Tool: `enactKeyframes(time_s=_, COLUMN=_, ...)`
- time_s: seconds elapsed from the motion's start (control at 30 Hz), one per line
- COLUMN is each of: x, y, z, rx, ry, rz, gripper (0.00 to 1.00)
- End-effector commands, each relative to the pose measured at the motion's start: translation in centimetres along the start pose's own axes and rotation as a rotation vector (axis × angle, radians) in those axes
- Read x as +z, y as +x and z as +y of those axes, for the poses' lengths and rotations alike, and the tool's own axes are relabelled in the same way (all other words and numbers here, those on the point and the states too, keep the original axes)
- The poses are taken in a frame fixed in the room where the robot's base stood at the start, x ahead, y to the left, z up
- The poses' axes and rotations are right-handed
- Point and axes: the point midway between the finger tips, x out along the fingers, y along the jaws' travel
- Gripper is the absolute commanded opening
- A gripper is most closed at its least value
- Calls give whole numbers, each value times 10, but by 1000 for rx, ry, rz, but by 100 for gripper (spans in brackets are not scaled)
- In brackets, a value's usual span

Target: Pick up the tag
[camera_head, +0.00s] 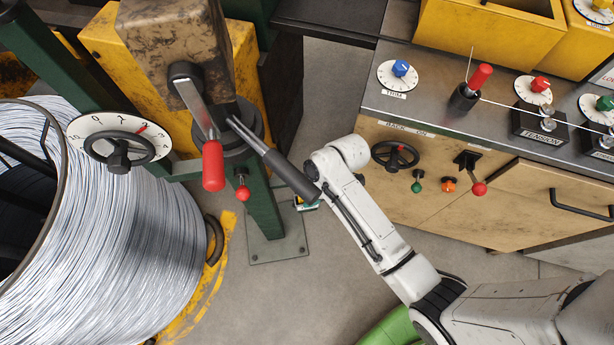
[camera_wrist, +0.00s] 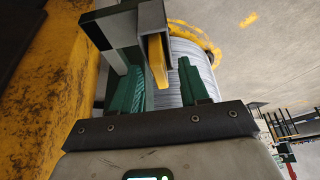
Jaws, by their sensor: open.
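I cannot clearly make out the tag. In the wrist view a narrow yellow piece (camera_wrist: 157,62) in a grey bracket (camera_wrist: 152,17) shows between my fingers; I cannot tell whether it is the tag. My gripper (camera_wrist: 161,72) is open, its green fingers on either side of that piece in the picture. I see no contact. In the head view my gripper is mostly hidden under the end of my arm and a black-gripped lever (camera_head: 290,176); only a small green and white part (camera_head: 308,204) shows.
A large wire spool (camera_head: 130,225) fills the left. A green and yellow machine post with a red-handled crank (camera_head: 213,165) stands beside it. A control bench (camera_head: 425,105) with knobs, levers and a handwheel (camera_head: 394,155) is at right. Bare floor (camera_head: 285,290) lies between.

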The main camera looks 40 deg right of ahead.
Motion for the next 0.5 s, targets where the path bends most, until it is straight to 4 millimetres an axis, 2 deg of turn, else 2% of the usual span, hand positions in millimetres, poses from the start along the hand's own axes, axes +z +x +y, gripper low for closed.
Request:
enactKeyframes(time_s=0.07, x=0, y=0, z=0, rx=0, ry=0, rz=0, gripper=42)
enactKeyframes(time_s=0.5, x=0, y=0, z=0, rx=0, ry=1, rz=0, gripper=0)
